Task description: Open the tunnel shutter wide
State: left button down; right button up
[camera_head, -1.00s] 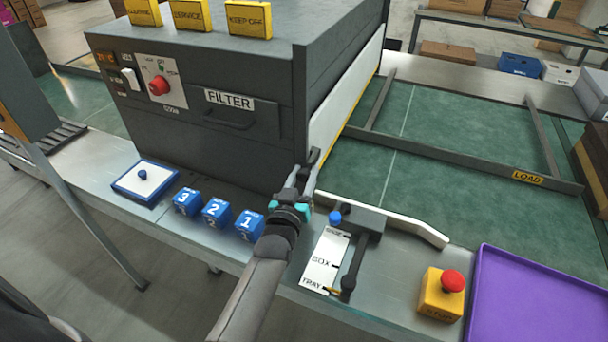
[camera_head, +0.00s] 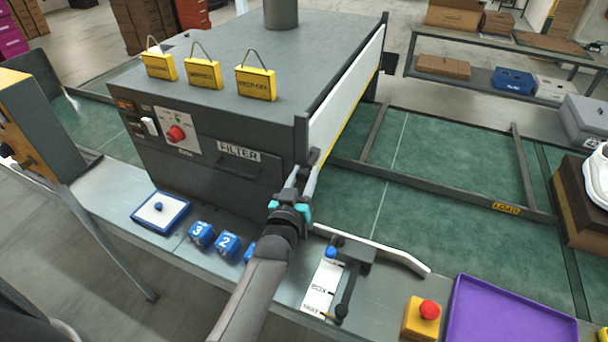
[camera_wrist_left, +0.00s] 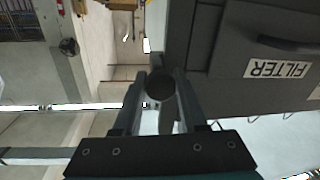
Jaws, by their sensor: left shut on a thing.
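The grey tunnel (camera_head: 245,60) stands on the line, with its mouth on the right side. Its shutter is a white panel (camera_head: 345,95) with a yellow lower edge, hanging across that mouth. The panel's top is near the tunnel roof, and its lower edge is above the green belt. My left gripper (camera_head: 312,168) is at the near lower corner of the shutter, shut on a dark round knob (camera_wrist_left: 160,87), which shows between the fingers in the left wrist view. The knob's attachment to the shutter is hidden. My right gripper is not in view.
Blue numbered blocks (camera_head: 201,235) sit left of the arm. The green belt (camera_head: 450,165) outside the mouth is largely clear.

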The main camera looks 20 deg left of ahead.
pick_arm(q)
jog(key=shift+r, duration=0.15)
jog(key=shift+c, duration=2.3)
grip_release()
jog(key=shift+s+d, duration=0.1)
jog(key=shift+s, duration=0.45)
jog(key=s+d, duration=0.2)
jog(key=s, duration=1.2)
jog(key=shift+d, duration=0.2)
